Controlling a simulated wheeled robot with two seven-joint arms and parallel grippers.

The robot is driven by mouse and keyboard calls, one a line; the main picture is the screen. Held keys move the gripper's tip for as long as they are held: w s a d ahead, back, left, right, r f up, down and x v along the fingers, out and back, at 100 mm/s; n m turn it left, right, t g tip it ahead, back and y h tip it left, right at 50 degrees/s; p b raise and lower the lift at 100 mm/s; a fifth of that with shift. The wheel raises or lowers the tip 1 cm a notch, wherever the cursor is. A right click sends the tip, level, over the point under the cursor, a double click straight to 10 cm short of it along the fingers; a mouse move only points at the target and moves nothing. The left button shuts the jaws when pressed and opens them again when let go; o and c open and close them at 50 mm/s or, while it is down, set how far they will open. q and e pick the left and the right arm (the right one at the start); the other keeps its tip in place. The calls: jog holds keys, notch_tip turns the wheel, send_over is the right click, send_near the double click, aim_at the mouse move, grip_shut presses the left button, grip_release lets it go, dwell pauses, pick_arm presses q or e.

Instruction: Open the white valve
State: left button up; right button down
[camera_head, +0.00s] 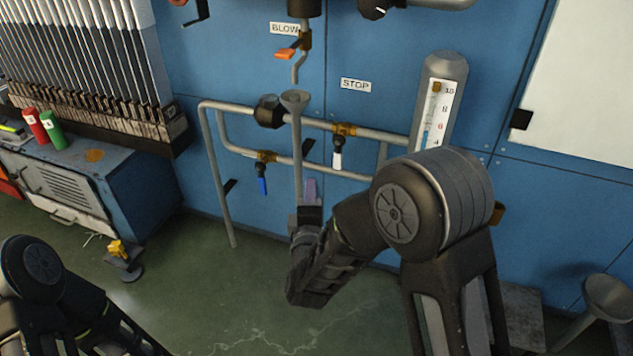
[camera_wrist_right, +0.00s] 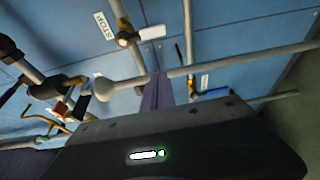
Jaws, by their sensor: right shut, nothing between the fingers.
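The white valve (camera_head: 338,152) is a brass valve with a white handle on the upper grey pipe, right of centre in the head view. Its handle hangs straight down, across the pipe. In the wrist view the white handle (camera_wrist_right: 152,33) shows near the top, apart from my fingers. My right gripper (camera_head: 311,190) has purple fingers, shut and empty. It is below and left of the white handle, near the vertical funnel pipe. The fingers also show in the wrist view (camera_wrist_right: 158,92). My left arm shows at the lower left, but its gripper is out of view.
A blue-handled valve (camera_head: 262,180) is on the lower pipe. A funnel (camera_head: 295,98) stands on the vertical pipe, below an orange-handled valve (camera_head: 287,54). A gauge (camera_head: 437,105) is to the right. A blue cabinet (camera_head: 125,160) is at the left.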

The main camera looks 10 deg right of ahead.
aim_at(338, 153)
jog(key=shift+w, duration=0.15)
pick_arm(q)
jog(key=f+b, duration=0.2)
jog(key=w+f+b, duration=0.1)
jog(key=f+b, duration=0.1)
jog(key=shift+f, duration=0.4)
pick_arm(e)
jog(key=w+d, duration=0.5)
jog(key=w, duration=0.2)
jog(key=shift+w+d, duration=0.2)
jog(key=shift+d, duration=0.15)
pick_arm(q)
jog(key=shift+r, duration=0.1)
